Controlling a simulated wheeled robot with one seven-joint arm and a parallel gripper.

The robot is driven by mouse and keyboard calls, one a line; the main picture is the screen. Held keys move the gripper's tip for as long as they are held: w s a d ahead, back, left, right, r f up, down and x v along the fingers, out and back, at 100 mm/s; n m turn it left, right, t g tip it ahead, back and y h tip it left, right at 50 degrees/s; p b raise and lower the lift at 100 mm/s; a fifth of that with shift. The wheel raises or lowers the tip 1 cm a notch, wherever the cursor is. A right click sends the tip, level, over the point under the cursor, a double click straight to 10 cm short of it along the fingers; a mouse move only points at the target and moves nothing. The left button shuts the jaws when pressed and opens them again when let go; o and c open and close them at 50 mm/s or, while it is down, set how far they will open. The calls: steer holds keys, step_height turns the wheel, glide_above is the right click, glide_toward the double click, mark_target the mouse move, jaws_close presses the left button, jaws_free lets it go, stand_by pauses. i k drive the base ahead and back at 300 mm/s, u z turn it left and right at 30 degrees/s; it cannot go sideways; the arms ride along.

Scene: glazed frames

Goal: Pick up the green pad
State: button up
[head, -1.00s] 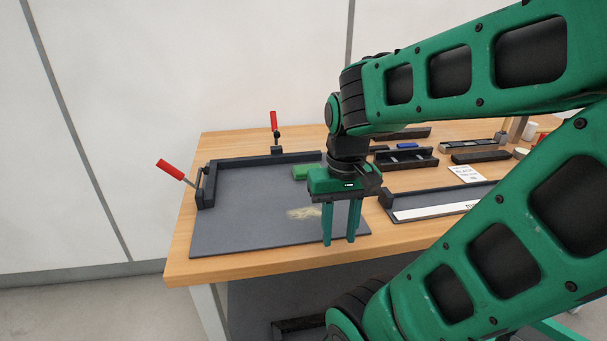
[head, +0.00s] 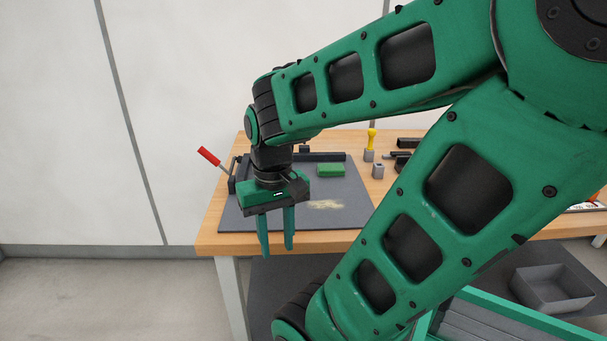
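The green pad (head: 330,170) is a small green block lying on the dark grey board (head: 238,214) on the wooden table, towards the board's back right. My gripper (head: 276,250) points down in front of the board's front left part, to the left of the pad and nearer to me. Its two green fingers stand apart with nothing between them. The pad is in full view, clear of the gripper. My arm hides much of the table to the right.
A clamp with a red handle (head: 209,156) stands at the board's left edge. A pale dusty patch (head: 325,204) lies on the board. A yellow-topped item (head: 371,138) and a small grey block (head: 378,171) stand right of the board. A grey bin (head: 552,287) sits below the table.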

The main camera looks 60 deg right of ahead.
mark_target(324, 169)
steer(key=k, duration=1.3)
steer(key=z, duration=0.65)
steer(key=i, duration=1)
steer(key=u, duration=0.1)
